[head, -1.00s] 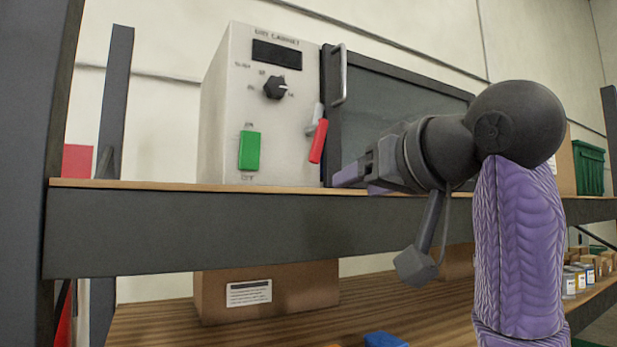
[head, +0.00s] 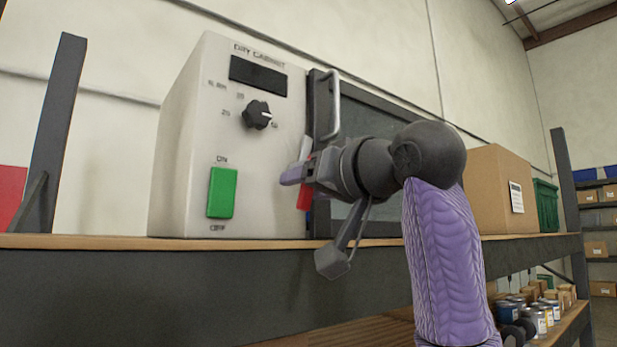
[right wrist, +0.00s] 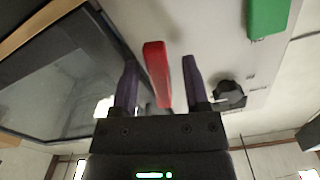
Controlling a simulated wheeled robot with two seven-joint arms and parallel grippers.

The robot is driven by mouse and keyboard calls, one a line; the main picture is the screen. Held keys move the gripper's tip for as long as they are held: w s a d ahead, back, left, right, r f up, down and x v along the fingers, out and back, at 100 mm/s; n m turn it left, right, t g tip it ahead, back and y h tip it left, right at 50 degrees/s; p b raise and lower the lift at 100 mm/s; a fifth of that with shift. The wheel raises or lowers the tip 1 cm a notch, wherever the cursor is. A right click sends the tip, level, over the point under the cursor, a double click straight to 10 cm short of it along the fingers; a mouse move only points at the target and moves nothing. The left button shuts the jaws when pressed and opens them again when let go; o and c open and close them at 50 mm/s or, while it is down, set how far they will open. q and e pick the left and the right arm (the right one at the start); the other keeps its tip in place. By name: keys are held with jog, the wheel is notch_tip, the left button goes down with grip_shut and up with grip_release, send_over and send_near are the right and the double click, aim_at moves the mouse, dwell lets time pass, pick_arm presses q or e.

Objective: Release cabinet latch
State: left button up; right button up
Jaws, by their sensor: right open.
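The dry cabinet (head: 180,165) stands on the shelf, with a light control panel and a dark-framed glass door (head: 385,115) that looks closed. Its red latch handle (head: 304,197) hangs at the seam between panel and door, partly hidden behind my gripper in the head view. My right gripper (head: 290,180) is in front of the latch. In the right wrist view the red latch handle (right wrist: 157,72) lies between the two open fingers of the gripper (right wrist: 160,82), with a gap on both sides. My left gripper is not in view.
A green switch (head: 222,192) and a black knob (head: 257,114) sit on the panel left of my gripper. A metal door handle (head: 332,105) stands out above it. The shelf edge (head: 120,242) runs below. A cardboard box (head: 490,190) stands to the right.

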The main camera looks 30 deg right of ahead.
grip_shut()
jog(key=shift+w+d+r+n+p, duration=0.1)
jog(key=shift+d+n+p, duration=0.25)
jog(key=shift+n+p, duration=0.55)
jog(key=shift+d+n, duration=0.1)
jog(key=shift+n, duration=0.7)
